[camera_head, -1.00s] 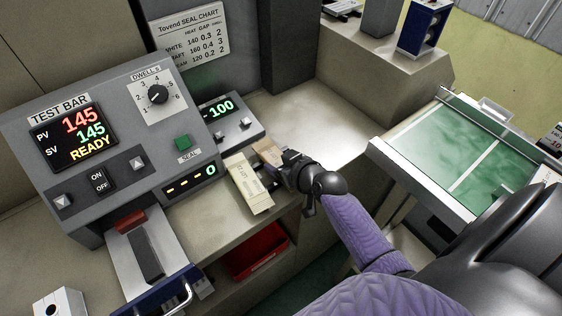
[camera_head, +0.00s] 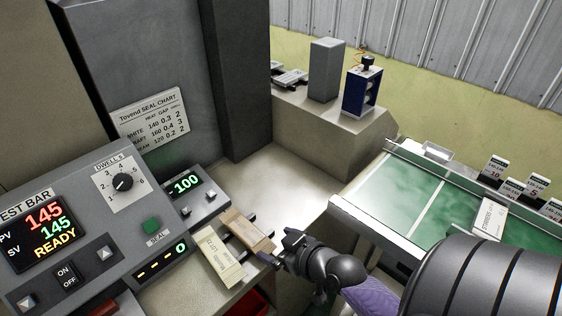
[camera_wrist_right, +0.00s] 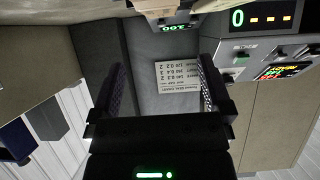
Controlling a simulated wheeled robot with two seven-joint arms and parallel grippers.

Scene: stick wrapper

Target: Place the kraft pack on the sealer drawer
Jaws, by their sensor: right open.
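The kraft pack (camera_head: 248,229), a brown box-like pack, lies on the bench ledge beside a cream pack (camera_head: 220,257) in the head view. My right gripper (camera_head: 270,242) is open at the near right end of the kraft pack; I cannot tell whether a finger touches it. In the right wrist view the open fingers (camera_wrist_right: 160,70) are wide apart with nothing held between them, and part of a pale brown pack (camera_wrist_right: 165,8) shows at the top edge. The sealer drawer is out of the head view now. My left gripper is not in view.
The sealer console (camera_head: 100,225) stands at left, reading READY. The seal chart (camera_head: 150,120) is on the grey column behind. A grey block (camera_head: 326,70) and blue device (camera_head: 362,90) stand behind. The corner ledge (camera_head: 285,185) is clear.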

